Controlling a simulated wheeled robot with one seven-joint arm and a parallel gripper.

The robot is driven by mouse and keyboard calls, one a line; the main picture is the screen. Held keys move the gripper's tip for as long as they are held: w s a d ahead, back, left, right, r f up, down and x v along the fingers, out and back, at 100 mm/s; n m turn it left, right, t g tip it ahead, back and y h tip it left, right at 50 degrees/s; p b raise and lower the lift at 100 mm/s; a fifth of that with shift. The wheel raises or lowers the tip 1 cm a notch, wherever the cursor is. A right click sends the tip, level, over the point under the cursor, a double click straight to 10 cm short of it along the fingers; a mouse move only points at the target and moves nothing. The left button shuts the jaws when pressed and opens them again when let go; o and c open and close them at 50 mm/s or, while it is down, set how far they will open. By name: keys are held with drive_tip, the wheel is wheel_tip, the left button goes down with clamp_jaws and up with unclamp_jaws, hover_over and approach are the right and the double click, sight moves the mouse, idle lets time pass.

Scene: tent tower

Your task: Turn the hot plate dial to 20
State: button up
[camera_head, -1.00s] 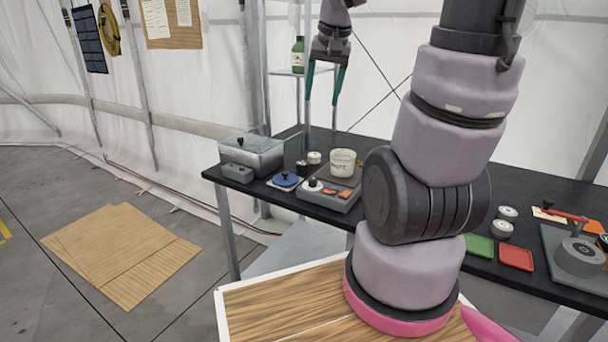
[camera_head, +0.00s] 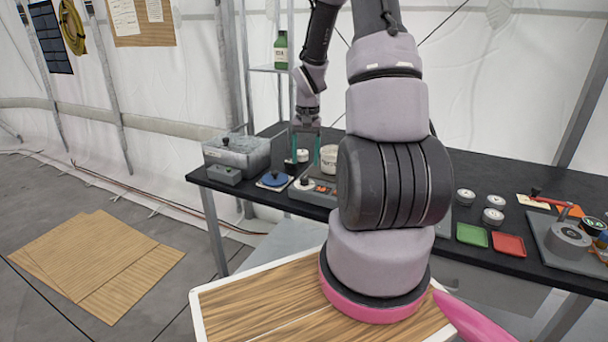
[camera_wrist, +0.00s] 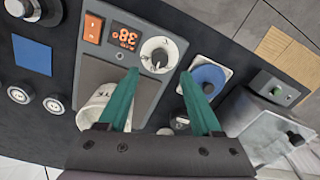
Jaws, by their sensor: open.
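The hot plate (camera_head: 315,196) stands near the left end of the black table, and also shows in the wrist view (camera_wrist: 140,85). Its orange display (camera_wrist: 125,36) appears to read 38. Its pale round dial (camera_wrist: 157,55) has a dark pointer mark and shows in the head view (camera_head: 303,184). My gripper (camera_head: 306,170) is open, with two green fingers pointing down over the table. In the wrist view, my fingertips (camera_wrist: 160,73) appear on either side of the dial's line, with nothing between them; the height gap is hard to tell.
A white pot (camera_head: 329,160) sits by the heating surface, close to a finger. A blue round item (camera_head: 273,180) lies left of the hot plate. A metal bath (camera_head: 238,152) and its control box (camera_head: 223,175) stand further left. Green (camera_head: 472,234) and red trays (camera_head: 508,244) lie right.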

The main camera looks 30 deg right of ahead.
sight(305, 178)
wheel_tip(305, 178, down, 6)
drive_tip(key=shift+a+f, duration=0.1)
clamp_jaws()
